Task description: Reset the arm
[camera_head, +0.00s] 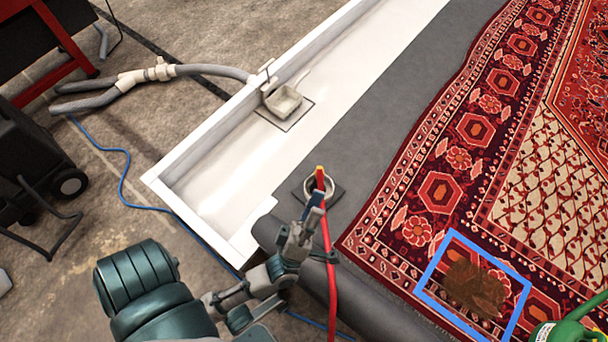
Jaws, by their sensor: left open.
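My left arm comes in from the bottom left, with teal rounded links. My left gripper (308,232) is open, beside the upright red hose (327,250); I cannot tell whether they touch. The hose's upper end, with a yellow tip, overlaps a pale ring on a dark square plate (332,197). A small dark blue piece shows by the fingers; I cannot tell what it belongs to. My right gripper is not in view.
The white wash pit (225,170) holds a pale scoop-like box (283,101). A patterned red rug (440,190) lies right, with a blue frame (470,244) around a brown stain (474,287). A green container (562,332) stands bottom right. Grey hoses (205,70) and a blue cord (124,180) cross the left floor.

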